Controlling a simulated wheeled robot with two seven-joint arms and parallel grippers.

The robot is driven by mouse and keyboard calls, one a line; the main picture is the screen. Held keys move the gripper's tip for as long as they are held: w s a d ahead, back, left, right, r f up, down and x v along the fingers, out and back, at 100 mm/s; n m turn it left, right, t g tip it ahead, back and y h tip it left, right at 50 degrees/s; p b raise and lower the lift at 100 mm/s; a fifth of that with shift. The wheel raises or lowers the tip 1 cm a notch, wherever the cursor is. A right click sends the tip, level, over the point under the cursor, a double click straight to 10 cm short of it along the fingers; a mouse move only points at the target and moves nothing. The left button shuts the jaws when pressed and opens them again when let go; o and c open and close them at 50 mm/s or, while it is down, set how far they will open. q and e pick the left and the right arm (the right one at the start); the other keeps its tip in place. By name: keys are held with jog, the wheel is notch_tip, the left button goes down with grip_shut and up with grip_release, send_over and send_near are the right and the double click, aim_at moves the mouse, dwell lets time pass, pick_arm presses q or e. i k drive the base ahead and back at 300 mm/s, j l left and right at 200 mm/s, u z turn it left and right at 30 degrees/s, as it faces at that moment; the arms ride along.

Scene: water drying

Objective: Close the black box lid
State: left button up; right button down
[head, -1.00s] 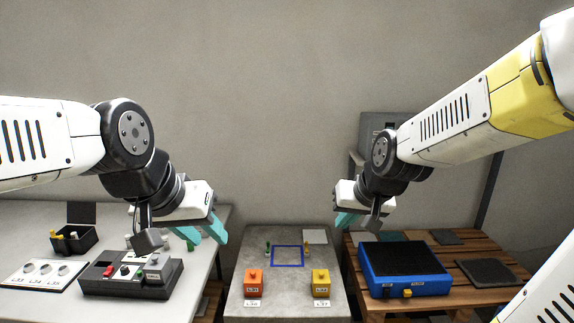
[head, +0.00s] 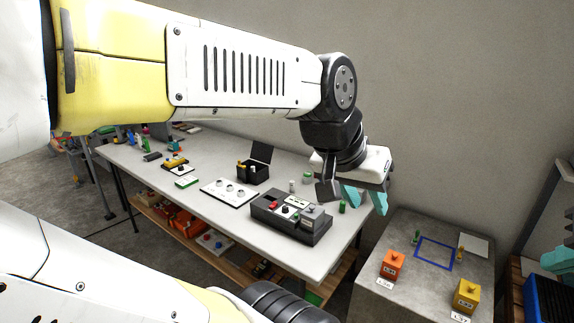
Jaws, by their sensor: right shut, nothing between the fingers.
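The black box (head: 250,175) stands on the long grey table in the head view, left of my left gripper. Its lid (head: 261,152) is raised and stands steeply up at the back of the box. Small yellow and dark items stick up inside. My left gripper (head: 364,200), with teal fingers, is open and empty near the table's right end, apart from the box. My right gripper (head: 550,262) shows only partly at the right edge; its teal fingers are shut and empty.
A dark control panel (head: 285,225) and a white holed plate (head: 229,191) sit near the box. Several small parts lie farther left. A grey stand (head: 425,285) bears orange (head: 392,264) and yellow blocks (head: 466,296). A blue case (head: 540,298) is at lower right.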

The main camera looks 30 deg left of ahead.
aim_at(262, 152)
jog(key=u, duration=1.45)
jog(key=i+j+u, duration=0.1)
jog(key=i+j, duration=1.35)
jog(key=i, duration=0.5)
